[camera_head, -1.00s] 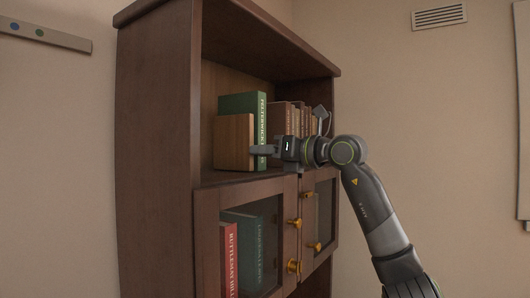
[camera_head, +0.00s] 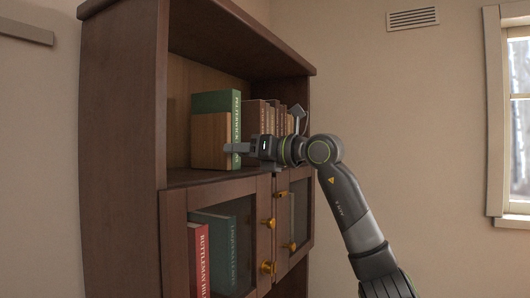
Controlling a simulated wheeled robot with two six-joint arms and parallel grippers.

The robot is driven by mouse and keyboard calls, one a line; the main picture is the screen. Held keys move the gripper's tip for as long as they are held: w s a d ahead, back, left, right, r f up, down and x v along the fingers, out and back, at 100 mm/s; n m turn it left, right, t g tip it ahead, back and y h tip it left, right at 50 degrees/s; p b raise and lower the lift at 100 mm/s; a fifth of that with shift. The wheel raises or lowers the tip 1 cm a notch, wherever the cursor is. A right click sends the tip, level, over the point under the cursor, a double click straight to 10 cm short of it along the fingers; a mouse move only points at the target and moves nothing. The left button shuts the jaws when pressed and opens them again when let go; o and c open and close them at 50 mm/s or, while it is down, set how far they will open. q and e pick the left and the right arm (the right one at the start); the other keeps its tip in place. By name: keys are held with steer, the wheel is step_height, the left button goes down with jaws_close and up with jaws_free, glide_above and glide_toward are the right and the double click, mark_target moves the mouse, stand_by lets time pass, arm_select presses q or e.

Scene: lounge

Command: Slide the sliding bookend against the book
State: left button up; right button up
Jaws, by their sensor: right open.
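The light-brown wooden bookend (camera_head: 210,142) stands upright on the open shelf. It covers the lower part of the green book (camera_head: 214,102), whose lettered spine (camera_head: 236,118) faces out to the right of it. I cannot tell whether bookend and book touch. My right gripper (camera_head: 237,148) is open, its fingers level with the lower half of the bookend. They overlap the bookend's right edge and the book's spine in the picture; contact is not clear. My left gripper is not in view.
Several brown books (camera_head: 258,114) stand farther back on the shelf behind my right gripper. Below, cabinet doors with brass knobs (camera_head: 268,223) enclose a red book (camera_head: 199,262) and a teal book (camera_head: 216,250). A window (camera_head: 517,120) is at the right.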

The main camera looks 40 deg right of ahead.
arm_select(q)
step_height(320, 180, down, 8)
steer(key=b, duration=0.8)
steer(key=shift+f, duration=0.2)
arm_select(e)
steer(key=v, duration=1.7)
steer(key=shift+s+a, duration=0.1)
steer(key=p+x, duration=0.2)
steer(key=x, duration=0.3)
steer(key=p+x, duration=0.3)
steer(key=x, duration=0.3)
steer(key=p+x, duration=0.3)
steer(key=x, duration=0.2)
steer(key=shift+w+r, duration=0.1)
steer(key=shift+w, duration=0.55)
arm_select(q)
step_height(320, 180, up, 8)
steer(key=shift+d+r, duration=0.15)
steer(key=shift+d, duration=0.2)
